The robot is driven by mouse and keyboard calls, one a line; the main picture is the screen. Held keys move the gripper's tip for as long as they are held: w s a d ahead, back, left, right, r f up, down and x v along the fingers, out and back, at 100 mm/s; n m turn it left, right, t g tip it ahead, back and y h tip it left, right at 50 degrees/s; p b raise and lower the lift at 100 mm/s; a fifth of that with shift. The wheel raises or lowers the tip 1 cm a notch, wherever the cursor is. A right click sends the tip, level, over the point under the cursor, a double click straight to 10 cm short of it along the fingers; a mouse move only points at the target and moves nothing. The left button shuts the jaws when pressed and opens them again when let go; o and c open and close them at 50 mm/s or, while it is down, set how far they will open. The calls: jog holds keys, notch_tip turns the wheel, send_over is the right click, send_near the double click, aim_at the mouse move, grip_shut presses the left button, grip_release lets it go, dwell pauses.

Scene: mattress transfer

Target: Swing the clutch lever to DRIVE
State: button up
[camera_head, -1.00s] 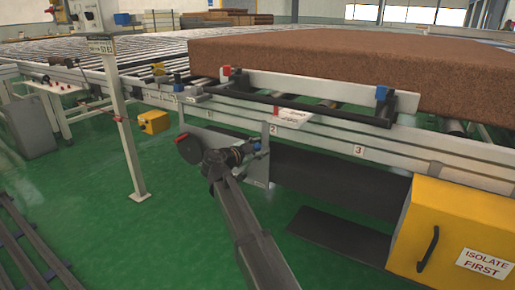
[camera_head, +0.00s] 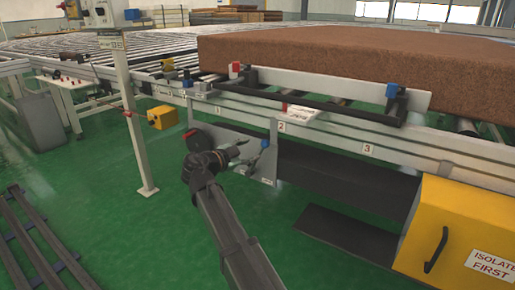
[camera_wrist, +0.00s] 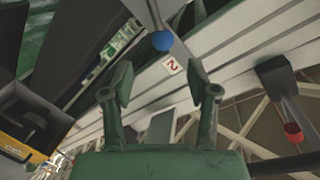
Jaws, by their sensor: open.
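The clutch lever appears to be the thin lever with a blue ball knob (camera_head: 264,143), by the grey upright plate under the conveyor rail. The blue ball knob also shows in the wrist view (camera_wrist: 162,41), at the upper middle on a grey rod. My gripper (camera_head: 240,148) is just left of the knob in the head view, small and dark there. In the wrist view my gripper (camera_wrist: 162,86) has its two green fingers spread with nothing between them. The knob lies beyond the fingertips, roughly centred across the gap. The lever's position marking is too small to read.
A brown mattress block (camera_head: 330,58) lies on the conveyor above. A dark bar (camera_head: 310,100) runs along the rail, with red and blue parts at its ends. A yellow box (camera_head: 455,235) marked ISOLATE FIRST stands at right. Green floor at left is mostly open.

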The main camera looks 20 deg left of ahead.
jog(key=shift+v, duration=1.1)
